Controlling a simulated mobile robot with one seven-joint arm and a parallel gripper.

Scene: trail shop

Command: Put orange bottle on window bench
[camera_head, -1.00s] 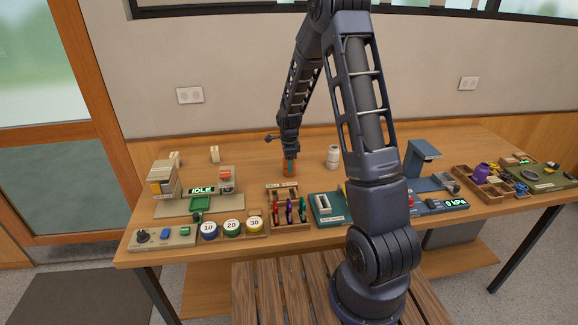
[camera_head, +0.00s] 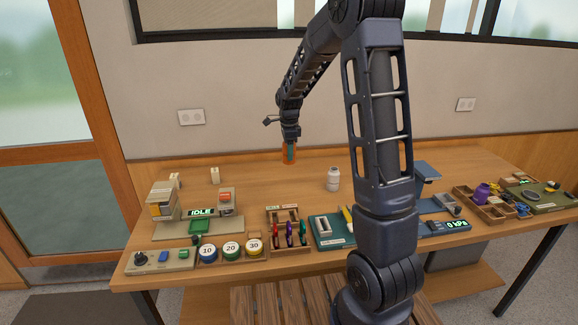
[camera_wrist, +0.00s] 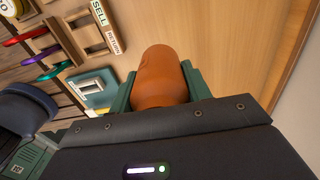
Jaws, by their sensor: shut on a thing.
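The orange bottle (camera_head: 285,154) is between the fingers of my gripper (camera_head: 289,150), above the back part of the wooden bench (camera_head: 380,163), close to the wall. In the wrist view the orange bottle (camera_wrist: 160,76) shows its rounded end, with a green finger of my gripper (camera_wrist: 160,92) on each side. The gripper is shut on it. The head view does not clearly show the gap between the bottle and the bench top. The bottle's lower part is hidden in the wrist view.
A white bottle (camera_head: 333,179) stands on the bench right of the gripper. A machine reading IDLE (camera_head: 201,212), numbered round pieces (camera_head: 231,250) and a rack of coloured tools (camera_head: 288,232) sit toward the front left. Bare bench top lies around the gripper at the back.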

